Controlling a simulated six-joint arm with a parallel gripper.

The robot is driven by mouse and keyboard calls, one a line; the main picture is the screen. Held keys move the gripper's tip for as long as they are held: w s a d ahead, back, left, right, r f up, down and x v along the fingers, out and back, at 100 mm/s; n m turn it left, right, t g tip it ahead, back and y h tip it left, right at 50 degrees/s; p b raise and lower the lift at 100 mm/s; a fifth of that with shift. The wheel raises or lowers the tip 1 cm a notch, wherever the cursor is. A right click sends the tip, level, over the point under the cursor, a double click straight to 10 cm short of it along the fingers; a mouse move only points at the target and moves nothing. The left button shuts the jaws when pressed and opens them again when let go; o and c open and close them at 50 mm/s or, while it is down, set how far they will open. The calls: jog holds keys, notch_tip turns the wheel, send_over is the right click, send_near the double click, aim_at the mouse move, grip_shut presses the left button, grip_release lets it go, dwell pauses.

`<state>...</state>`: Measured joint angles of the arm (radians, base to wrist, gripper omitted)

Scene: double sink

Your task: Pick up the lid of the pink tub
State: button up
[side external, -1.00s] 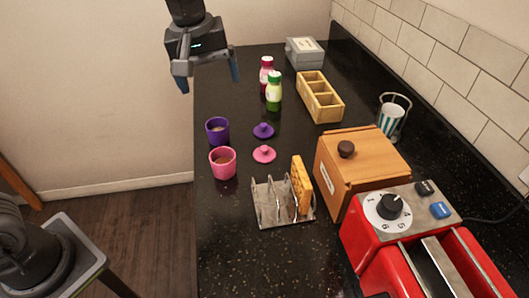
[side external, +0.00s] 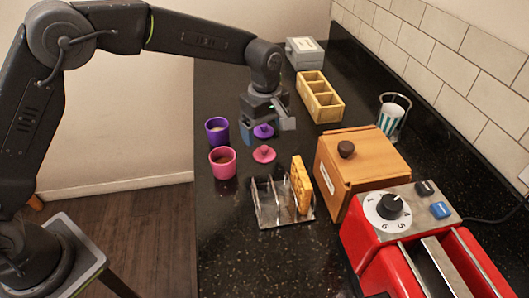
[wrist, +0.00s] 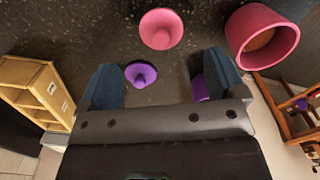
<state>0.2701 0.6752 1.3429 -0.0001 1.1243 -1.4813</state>
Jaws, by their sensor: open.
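The pink lid (side external: 264,154) lies knob up on the dark counter, right of the pink tub (side external: 222,164). The tub is open on top with something brown inside. In the wrist view the pink lid (wrist: 161,28) is ahead of my fingers and the pink tub (wrist: 262,37) is at upper right. My gripper (side external: 267,131) is open and empty above the purple lid (side external: 263,131), a little behind the pink lid. The purple lid (wrist: 140,74) shows between my fingers (wrist: 165,82) in the wrist view.
The purple tub (side external: 217,130) stands behind the pink tub. A metal toast rack (side external: 270,206) with a waffle (side external: 300,184) stands in front of the pink lid. A wooden bread box (side external: 350,165) and red toaster (side external: 365,240) are at right. A divided wooden box (side external: 320,98) stands farther back.

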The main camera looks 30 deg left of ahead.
aim_at(265, 147)
jog(key=shift+s+f, duration=0.1)
jog(key=shift+f, duration=2.95)
jog(key=shift+c, duration=0.2)
jog(key=c, duration=1)
jog(key=shift+o, duration=0.2)
jog(key=shift+r, duration=0.15)
